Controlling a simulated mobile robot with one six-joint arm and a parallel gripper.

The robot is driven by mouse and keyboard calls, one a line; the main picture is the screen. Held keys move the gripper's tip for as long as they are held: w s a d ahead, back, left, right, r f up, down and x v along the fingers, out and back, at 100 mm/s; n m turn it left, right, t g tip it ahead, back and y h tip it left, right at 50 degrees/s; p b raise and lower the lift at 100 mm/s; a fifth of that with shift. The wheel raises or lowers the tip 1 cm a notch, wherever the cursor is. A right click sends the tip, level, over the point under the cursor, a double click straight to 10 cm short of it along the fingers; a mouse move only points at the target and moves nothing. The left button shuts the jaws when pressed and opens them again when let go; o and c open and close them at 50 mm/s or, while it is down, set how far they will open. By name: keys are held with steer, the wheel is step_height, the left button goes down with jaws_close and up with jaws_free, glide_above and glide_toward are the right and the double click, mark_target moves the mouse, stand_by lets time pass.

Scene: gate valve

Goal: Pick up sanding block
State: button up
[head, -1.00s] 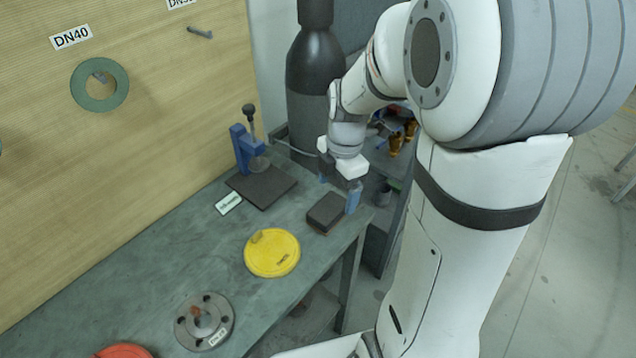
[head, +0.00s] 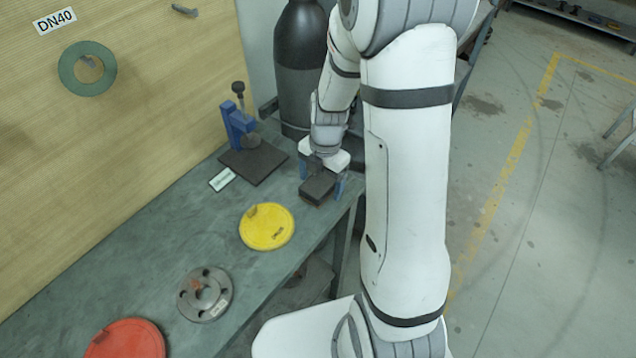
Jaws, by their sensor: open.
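The sanding block, a dark brown-grey rectangular block (head: 317,189), lies on the green workbench (head: 160,232) near its right edge. My gripper (head: 322,184) is at the block, pointing down, with its blue fingers open. One finger shows at the left of the block and one at its right. The block appears to lie between them, resting on the bench. Whether the fingers touch it cannot be told.
A blue clamp stand (head: 237,124) with a dark plate (head: 254,163) stands behind left. A yellow disc (head: 267,227), a grey flange (head: 214,306) and a red disc (head: 126,342) lie nearer. A dark cylinder (head: 300,62) stands behind my gripper.

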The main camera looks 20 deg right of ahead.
steer(key=shift+f, duration=0.2)
steer(key=shift+c, duration=0.4)
steer(key=c, duration=1.1)
